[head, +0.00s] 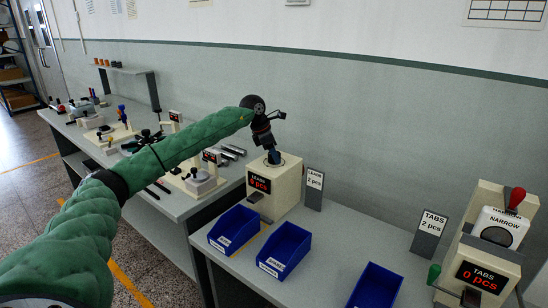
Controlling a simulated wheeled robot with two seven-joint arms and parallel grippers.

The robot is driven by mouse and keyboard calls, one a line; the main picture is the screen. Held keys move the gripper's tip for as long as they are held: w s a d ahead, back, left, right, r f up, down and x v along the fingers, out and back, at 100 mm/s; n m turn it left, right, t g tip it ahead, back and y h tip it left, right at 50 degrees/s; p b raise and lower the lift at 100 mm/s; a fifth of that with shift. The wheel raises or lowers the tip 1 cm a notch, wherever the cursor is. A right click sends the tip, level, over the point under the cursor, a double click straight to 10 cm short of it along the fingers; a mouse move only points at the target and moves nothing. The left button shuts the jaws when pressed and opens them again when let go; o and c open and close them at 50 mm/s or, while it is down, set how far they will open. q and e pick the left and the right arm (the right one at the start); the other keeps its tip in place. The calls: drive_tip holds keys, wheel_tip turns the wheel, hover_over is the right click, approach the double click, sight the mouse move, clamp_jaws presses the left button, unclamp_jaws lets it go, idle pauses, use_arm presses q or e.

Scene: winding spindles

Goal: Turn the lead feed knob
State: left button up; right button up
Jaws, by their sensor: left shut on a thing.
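The lead feeder (287,187) is a cream box on the bench, with a red "LEADS 0 pcs" display on its front. My left arm, in a green sleeve, reaches over from the left, and my left gripper (270,147) points down at the feeder's top. It is shut on the lead feed knob (274,158), a small dark blue part on the box top. The gripper hides much of the knob, so its turn angle cannot be seen. A grey sign (314,189) beside it reads "LEADS 2 pcs". My right gripper is not in view.
Blue bins (286,249) stand in front of the feeder. At right is the tabs feeder (497,250) with a "0 pcs" display, a red-knobbed lever and a green-handled crank; its sign (430,232) reads "TABS 2 pcs". A second bench (205,200) at left holds several fixtures.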

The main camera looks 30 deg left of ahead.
use_arm(q)
drive_tip(key=shift+m+g+h+b, duration=0.35)
drive_tip(key=shift+m+b, duration=0.3)
drive_tip(key=shift+m, duration=0.55)
drive_tip(key=m+g+b, duration=0.1)
drive_tip(key=m, duration=0.1)
drive_tip(key=shift+m, duration=0.3)
drive_tip(key=m+g+b, duration=0.1)
drive_tip(key=m, duration=0.1)
drive_tip(key=shift+w+m+h, duration=0.1)
drive_tip(key=shift+m+h, duration=0.15)
drive_tip(key=shift+m, duration=0.05)
drive_tip(key=shift+m+g+b, duration=0.4)
drive_tip(key=shift+m+g, duration=0.05)
drive_tip(key=shift+m, duration=1.25)
drive_tip(key=shift+r+g, duration=0.1)
drive_tip(key=shift+g, duration=0.2)
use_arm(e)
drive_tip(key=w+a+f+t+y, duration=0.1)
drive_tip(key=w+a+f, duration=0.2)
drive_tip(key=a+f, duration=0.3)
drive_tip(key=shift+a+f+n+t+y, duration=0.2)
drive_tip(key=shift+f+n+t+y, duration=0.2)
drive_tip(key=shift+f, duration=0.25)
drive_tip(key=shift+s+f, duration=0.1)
use_arm(q)
drive_tip(key=o, duration=1)
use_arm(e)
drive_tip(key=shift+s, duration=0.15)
